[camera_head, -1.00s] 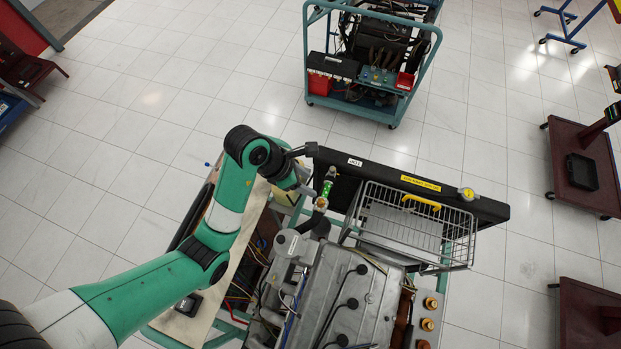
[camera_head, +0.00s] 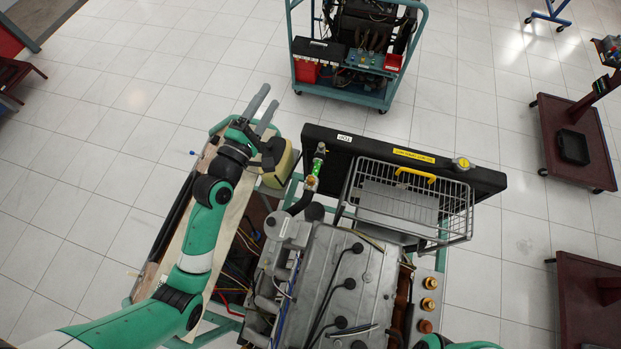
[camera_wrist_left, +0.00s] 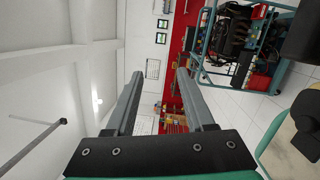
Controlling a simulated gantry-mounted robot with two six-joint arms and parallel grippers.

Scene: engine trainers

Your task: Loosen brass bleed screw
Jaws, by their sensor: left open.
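A green-lit sight tube (camera_head: 317,166) stands at the front left of the engine, at the end of a black hose. A small brass-coloured fitting (camera_head: 311,183) sits at its lower end; I take it for the bleed screw, but it is too small to tell how far it is turned. My left gripper (camera_head: 271,95) is open and empty, left of and beyond the tube, clear of the fitting. Its two parallel fingers (camera_wrist_left: 160,85) show in the left wrist view with nothing between them. My right gripper is not in view; a green arm part of mine shows at the bottom edge.
A pale yellow container (camera_head: 283,165) stands close beside my left wrist. A wire basket (camera_head: 455,212) sits right of the tube, by the long black radiator panel (camera_head: 480,180). The grey engine (camera_head: 350,265) fills the lower middle. A teal trolley (camera_head: 360,97) stands beyond open floor.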

